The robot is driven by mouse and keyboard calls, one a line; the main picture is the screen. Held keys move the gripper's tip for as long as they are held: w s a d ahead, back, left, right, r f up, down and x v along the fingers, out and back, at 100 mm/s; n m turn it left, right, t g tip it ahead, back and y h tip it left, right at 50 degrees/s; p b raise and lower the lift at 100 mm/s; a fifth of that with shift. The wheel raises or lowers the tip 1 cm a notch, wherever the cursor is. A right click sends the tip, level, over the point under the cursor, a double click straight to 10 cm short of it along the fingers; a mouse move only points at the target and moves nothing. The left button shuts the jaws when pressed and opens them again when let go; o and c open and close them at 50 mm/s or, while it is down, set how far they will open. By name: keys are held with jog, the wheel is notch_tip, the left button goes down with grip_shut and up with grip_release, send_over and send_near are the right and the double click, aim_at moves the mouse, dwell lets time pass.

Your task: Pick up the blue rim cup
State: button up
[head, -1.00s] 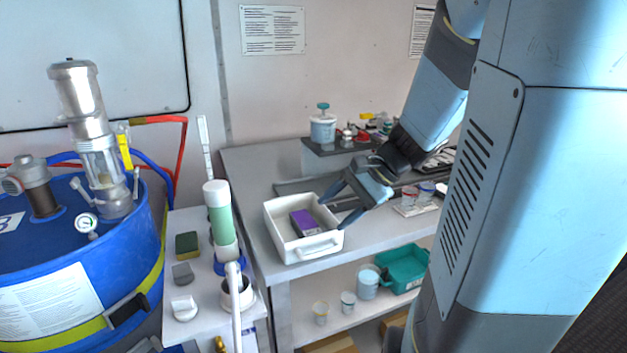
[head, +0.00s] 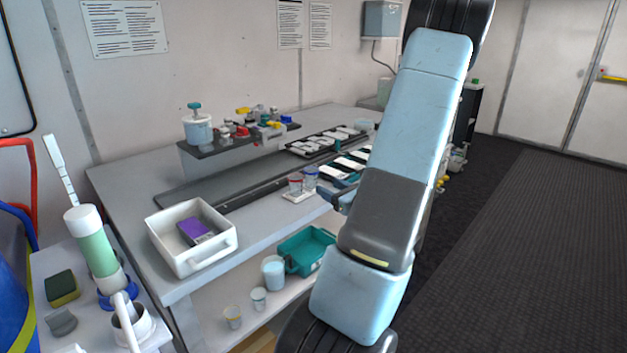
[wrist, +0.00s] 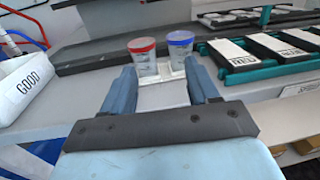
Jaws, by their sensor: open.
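The blue rim cup (wrist: 180,52) is a clear cup with a blue rim, upright on a small white tray (wrist: 160,95) in the wrist view. A red rim cup (wrist: 143,56) stands to its left on the same tray. In the head view the blue rim cup (head: 310,178) and the red rim cup (head: 295,183) stand near the bench's front edge. My gripper (wrist: 165,78) is open and empty in the wrist view. Its fingers point toward the two cups, which appear between them. In the head view my arm mostly hides the gripper.
A white bin (head: 168,255) with a purple item (head: 194,231) sits on the bench to the left. Teal-edged trays with white strips (wrist: 262,52) lie right of the cups. A dark rail runs behind. A teal basket (head: 290,262) is on the lower shelf.

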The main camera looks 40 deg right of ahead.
aim_at(316, 173)
jog(key=shift+m+h, duration=0.8)
jog(key=w+d, duration=0.1)
jog(key=w, duration=0.1)
jog(key=w+d, duration=0.1)
jog(key=w, duration=0.2)
jog(key=w+d+f, duration=0.1)
jog(key=w, duration=0.1)
jog(key=shift+w, duration=0.2)
jog(key=shift+w+d+r, duration=0.1)
jog(key=shift+w+d, duration=0.05)
jog(key=shift+w, duration=0.7)
jog(key=shift+w+d+r, duration=0.1)
jog(key=shift+w+d, duration=0.05)
jog(key=shift+w, duration=0.75)
jog(key=shift+w+d, duration=0.15)
jog(key=shift+w, duration=0.7)
jog(key=c, duration=0.6)
jog(key=shift+r, duration=0.1)
jog(key=shift+c, duration=0.2)
